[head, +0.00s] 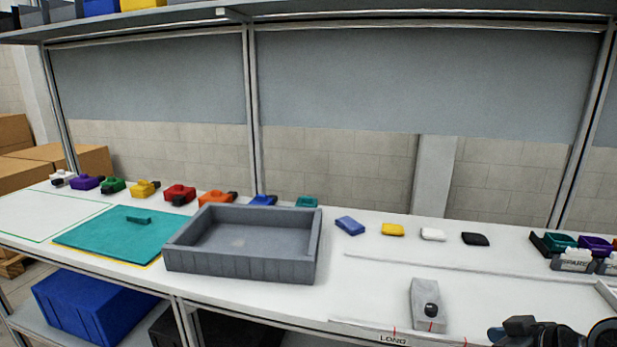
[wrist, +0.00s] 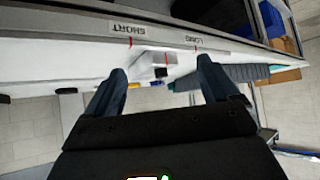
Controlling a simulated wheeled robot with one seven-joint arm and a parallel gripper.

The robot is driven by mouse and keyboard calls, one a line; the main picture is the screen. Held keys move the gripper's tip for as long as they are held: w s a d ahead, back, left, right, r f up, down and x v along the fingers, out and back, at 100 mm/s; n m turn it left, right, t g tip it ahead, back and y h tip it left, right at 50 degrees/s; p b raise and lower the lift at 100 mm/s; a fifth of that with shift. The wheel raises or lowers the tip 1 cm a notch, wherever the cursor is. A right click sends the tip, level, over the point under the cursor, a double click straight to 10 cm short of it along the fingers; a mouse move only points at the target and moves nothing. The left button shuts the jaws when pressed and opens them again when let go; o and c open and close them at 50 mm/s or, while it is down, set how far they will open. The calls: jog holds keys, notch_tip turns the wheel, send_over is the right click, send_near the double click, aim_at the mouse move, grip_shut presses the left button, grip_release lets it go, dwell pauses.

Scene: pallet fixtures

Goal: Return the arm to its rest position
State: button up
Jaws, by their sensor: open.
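My gripper shows in the wrist view (wrist: 160,82), with its two dark fingers spread wide apart and nothing between them. Beyond the fingertips lie the white table (wrist: 60,80) and its front edge with labels reading SHORT and LONG. In the head view, dark parts of my arm (head: 545,332) show at the bottom right corner, in front of the table. The fingers cannot be made out there.
A grey open tray (head: 240,272) stands on the table, looking empty. A teal mat (head: 110,240) lies left of it. A grey block with a black knob (head: 428,305) stands near the front edge. Several coloured pieces line the back. A shelf (head: 330,12) runs overhead.

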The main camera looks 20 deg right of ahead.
jog(key=s+a+f+m+t+h, duration=0.25)
jog(key=s+a+f, duration=0.45)
jog(key=s+a, duration=0.55)
jog(key=s+a+r+n+t, duration=0.1)
jog(key=s+a+r, duration=0.2)
jog(key=s+r, duration=0.2)
jog(key=s+a+r+t+y, duration=0.1)
jog(key=s+a+r, duration=0.3)
jog(key=s, duration=0.6)
jog(key=shift+s+a+r+n+t, duration=0.25)
jog(key=shift+r+n+t, duration=0.1)
jog(key=shift+r+t, duration=0.3)
jog(key=shift+r+y, duration=0.1)
jog(key=shift+y, duration=0.15)
